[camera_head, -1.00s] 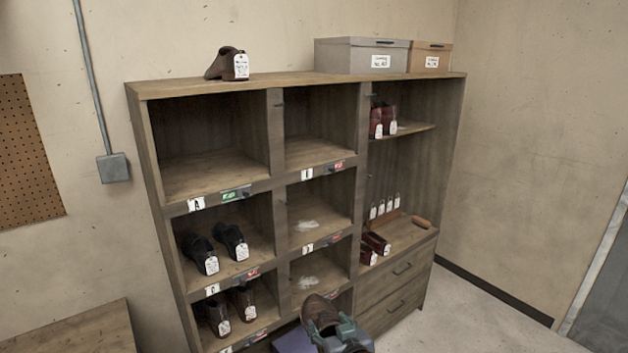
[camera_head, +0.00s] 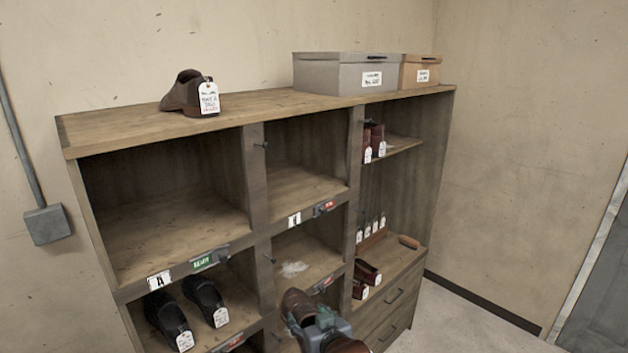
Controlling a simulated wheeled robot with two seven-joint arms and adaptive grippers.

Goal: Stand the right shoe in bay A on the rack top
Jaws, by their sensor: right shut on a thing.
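My right gripper (camera_head: 312,322) is at the bottom centre, shut on a brown leather shoe (camera_head: 296,304). The shoe is in front of the rack's middle column, and the gripper hides part of it. The wooden rack (camera_head: 78,138) fills the middle of the view. Bay A (camera_head: 165,238), the large upper-left bay above the "A" label (camera_head: 159,280), is empty. A single dark brown shoe (camera_head: 182,92) with a white tag stands on the rack top, towards the left. My left gripper is not in view.
A grey box (camera_head: 330,72) and a tan box (camera_head: 420,70) stand on the rack top's right part. A pair of black shoes (camera_head: 205,300) sits in the bay below A. Pegs (camera_head: 263,145) stick out from the dividers. The upper-middle bay (camera_head: 300,185) is empty.

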